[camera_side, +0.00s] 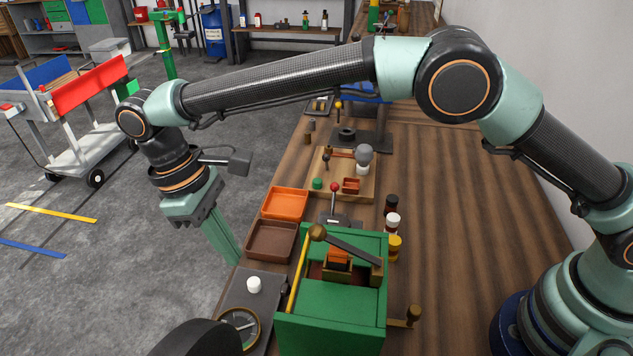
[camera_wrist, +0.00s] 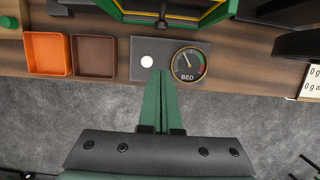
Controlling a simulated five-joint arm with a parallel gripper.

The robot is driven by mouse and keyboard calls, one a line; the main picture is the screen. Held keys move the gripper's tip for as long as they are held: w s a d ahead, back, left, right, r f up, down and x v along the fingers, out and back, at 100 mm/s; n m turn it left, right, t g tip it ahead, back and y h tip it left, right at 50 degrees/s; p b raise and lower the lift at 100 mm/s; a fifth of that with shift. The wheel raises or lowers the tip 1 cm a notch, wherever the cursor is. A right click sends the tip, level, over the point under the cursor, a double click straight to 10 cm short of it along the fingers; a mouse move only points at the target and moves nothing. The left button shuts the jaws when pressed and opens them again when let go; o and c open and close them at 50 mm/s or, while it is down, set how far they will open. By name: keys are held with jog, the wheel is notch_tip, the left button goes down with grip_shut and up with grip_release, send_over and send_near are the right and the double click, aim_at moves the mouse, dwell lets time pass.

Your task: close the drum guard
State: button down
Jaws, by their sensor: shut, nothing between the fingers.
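A green machine box (camera_side: 330,318) stands on the bench, its top open around an orange-brown block (camera_side: 338,258). The green box's yellow-edged front (camera_wrist: 178,14) shows at the top of the wrist view. I cannot tell which part is the drum guard. My gripper (camera_wrist: 160,72) is shut and empty, pointing down beside the bench's front edge, left of the box in the side view (camera_side: 236,258).
A dark plate (camera_wrist: 137,69) carries a white knob (camera_wrist: 147,61) and a gauge marked BED (camera_wrist: 188,64). An orange tray (camera_side: 285,204) and a brown tray (camera_side: 270,241) lie behind it. Several small bottles (camera_side: 393,222) stand right of the box. A black rounded shape (camera_side: 195,340) is at the bottom.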

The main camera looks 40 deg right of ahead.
aim_at(281, 291)
jog(key=shift+t, duration=0.3)
jog(key=x, duration=0.7)
jog(key=shift+w+a, duration=0.2)
jog(key=shift+s+d+y, duration=0.3)
jog(key=shift+s+d, duration=1.05)
jog(key=shift+s+d+f, duration=0.25)
jog(key=shift+s+d, duration=0.25)
